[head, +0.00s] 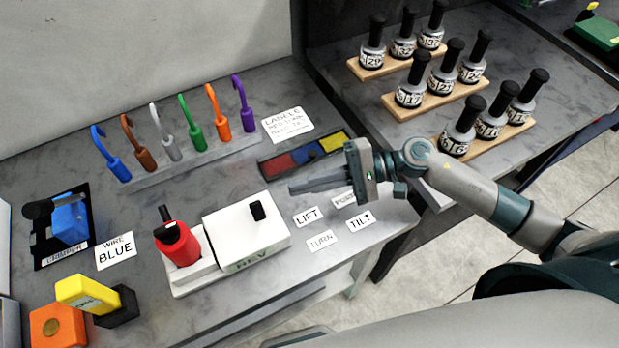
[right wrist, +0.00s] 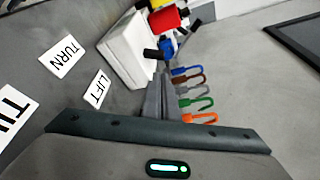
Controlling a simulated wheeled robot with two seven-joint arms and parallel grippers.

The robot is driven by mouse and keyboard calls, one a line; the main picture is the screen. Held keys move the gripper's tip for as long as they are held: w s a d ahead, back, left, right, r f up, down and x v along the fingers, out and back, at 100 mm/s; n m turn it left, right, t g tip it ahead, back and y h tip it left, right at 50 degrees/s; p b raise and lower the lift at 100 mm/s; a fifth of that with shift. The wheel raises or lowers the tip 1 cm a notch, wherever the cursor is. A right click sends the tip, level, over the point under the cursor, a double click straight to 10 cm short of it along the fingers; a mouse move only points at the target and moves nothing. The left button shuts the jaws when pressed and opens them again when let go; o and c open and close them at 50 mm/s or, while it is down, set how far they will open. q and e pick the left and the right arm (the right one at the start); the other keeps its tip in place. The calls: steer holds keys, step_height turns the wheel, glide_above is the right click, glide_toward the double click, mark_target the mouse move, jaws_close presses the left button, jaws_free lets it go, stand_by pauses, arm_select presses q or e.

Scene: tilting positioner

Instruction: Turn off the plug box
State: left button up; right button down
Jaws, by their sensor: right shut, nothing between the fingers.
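A white box (head: 246,232) labelled "REV" sits near the table's front edge, with a small black switch (head: 258,210) standing up from its top. A red part with a black lever (head: 177,243) is on a white base at its left end. I take this white unit for the plug box, though no label says so. My right gripper (head: 292,189) is shut and empty, its fingers pointing left, just behind and right of the box, apart from the switch. In the right wrist view the fingers (right wrist: 162,85) point toward the white box (right wrist: 128,50) and its black switch (right wrist: 152,53). My left gripper is out of view.
Cards reading "LIFT" (head: 308,217), "TURN" and "TILT" lie right of the box. A tray with red, blue and yellow sections (head: 281,164) lies behind the gripper. Coloured hooks (head: 193,138) stand in a rack at the back. Yellow and orange blocks (head: 85,292) are front left.

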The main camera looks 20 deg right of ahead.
mark_target(271, 200)
steer(key=a+p, duration=0.1)
steer(key=a, duration=0.1)
steer(key=a+p, duration=0.1)
steer(key=a, duration=0.1)
steer(key=a+p, duration=0.1)
steer(key=shift+w+a+f, duration=0.3)
steer(key=shift+a, duration=0.1)
steer(key=shift+w+a+f+p, duration=0.1)
steer(key=shift+a+f+p, duration=0.05)
steer(key=shift+a+p, duration=0.15)
steer(key=shift+a+f+p, duration=0.15)
steer(key=shift+a, duration=0.25)
